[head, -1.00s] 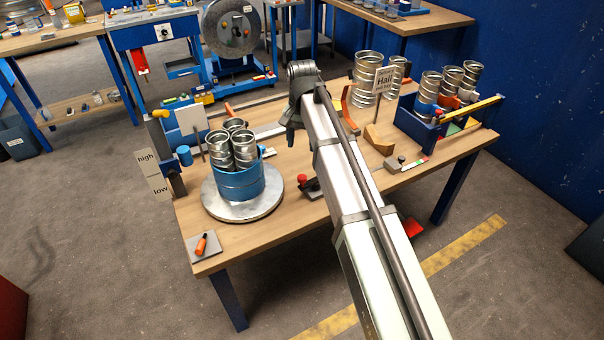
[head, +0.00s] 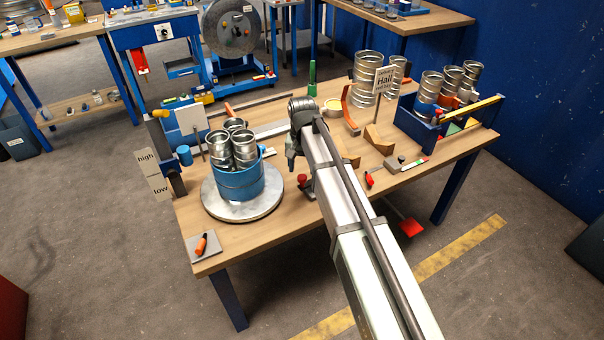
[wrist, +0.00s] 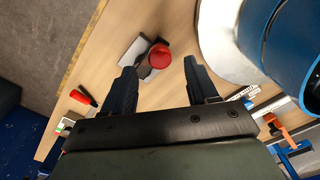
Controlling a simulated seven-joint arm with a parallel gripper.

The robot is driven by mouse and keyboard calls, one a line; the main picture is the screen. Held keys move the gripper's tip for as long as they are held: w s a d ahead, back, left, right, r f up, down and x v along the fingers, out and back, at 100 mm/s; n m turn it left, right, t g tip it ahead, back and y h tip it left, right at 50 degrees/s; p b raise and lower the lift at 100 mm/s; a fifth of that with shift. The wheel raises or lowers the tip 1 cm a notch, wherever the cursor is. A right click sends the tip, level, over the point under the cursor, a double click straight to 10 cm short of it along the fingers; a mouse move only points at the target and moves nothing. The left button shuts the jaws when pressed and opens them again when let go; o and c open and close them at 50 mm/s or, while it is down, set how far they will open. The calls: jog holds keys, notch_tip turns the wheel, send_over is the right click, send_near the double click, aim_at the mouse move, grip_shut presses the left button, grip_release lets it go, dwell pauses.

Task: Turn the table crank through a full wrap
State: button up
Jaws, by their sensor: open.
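A red knob (head: 302,178) stands on a small dark and grey base on the wooden table, right of the round turntable; I take it for the crank's handle. The red knob (wrist: 159,56) also shows in the wrist view, lying between my fingertips in the picture. My gripper (wrist: 161,70) is open, one finger to each side of the knob; contact is not visible. In the head view my gripper (head: 292,160) points down just above the knob. The pale turntable (head: 215,208) carries a blue tub (head: 238,184) holding several metal duct pieces.
A grey plate with an orange-handled tool (head: 201,243) lies at the near left corner. A blue bin (head: 413,125) with metal ducts stands at the right. A sign (head: 384,82) and wooden curved blocks (head: 379,139) stand behind. In the wrist view, the blue tub (wrist: 300,50) is close right.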

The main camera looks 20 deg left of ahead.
aim_at(302, 176)
jog(key=shift+f, duration=1.85)
jog(key=shift+c, duration=0.2)
grip_shut()
